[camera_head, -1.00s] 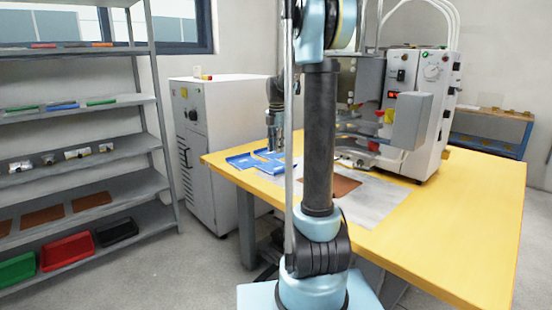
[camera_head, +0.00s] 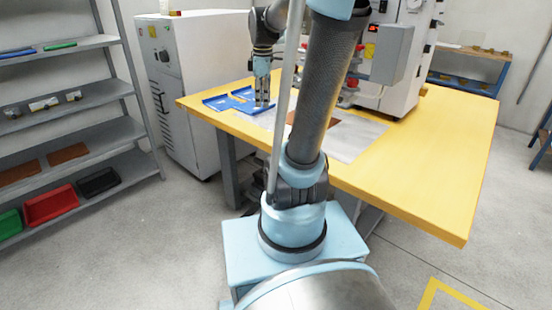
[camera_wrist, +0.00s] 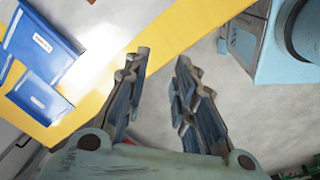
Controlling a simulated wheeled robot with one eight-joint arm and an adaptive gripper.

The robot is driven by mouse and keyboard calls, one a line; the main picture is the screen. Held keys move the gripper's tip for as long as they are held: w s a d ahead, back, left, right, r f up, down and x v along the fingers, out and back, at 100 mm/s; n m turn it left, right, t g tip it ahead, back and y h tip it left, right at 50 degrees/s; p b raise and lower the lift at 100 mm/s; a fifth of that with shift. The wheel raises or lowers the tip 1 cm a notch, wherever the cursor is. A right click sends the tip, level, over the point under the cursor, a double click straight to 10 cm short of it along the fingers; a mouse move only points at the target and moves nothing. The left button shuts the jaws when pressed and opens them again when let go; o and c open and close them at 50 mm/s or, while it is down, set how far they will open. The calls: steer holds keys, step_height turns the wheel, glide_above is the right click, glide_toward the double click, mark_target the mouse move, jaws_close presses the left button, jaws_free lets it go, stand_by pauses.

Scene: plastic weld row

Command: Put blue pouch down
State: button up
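Two flat blue pieces with white labels lie on the yellow table near its left corner. One (camera_head: 218,102) is nearer that corner; the other (camera_head: 243,107) is beside it to the right. In the wrist view they show at the left, one upper (camera_wrist: 36,46) and one lower (camera_wrist: 30,84). I cannot tell which is the blue pouch. My gripper (camera_head: 262,103) points down at the right end of the blue pieces. In the wrist view my gripper (camera_wrist: 163,57) has its fingers apart, with nothing visible between them. Contact with the table is unclear.
A brown sheet (camera_head: 300,118) and a pale mat (camera_head: 355,138) lie right of the blue pieces. A grey-white machine (camera_head: 405,80) stands behind. A white cabinet (camera_head: 190,75) and a shelf rack (camera_head: 95,95) are left. The table's right part (camera_head: 440,165) is clear.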

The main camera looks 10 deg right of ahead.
steer(key=s+f+m, duration=0.6)
steer(key=s+m, duration=0.1)
steer(key=s, duration=0.2)
steer(key=s+f+m+t, duration=0.1)
steer(key=s+f+m, duration=0.6)
steer(key=s, duration=0.3)
steer(key=shift+s+f, duration=0.15)
steer(key=shift+s, duration=0.1)
steer(key=shift+c, duration=0.2)
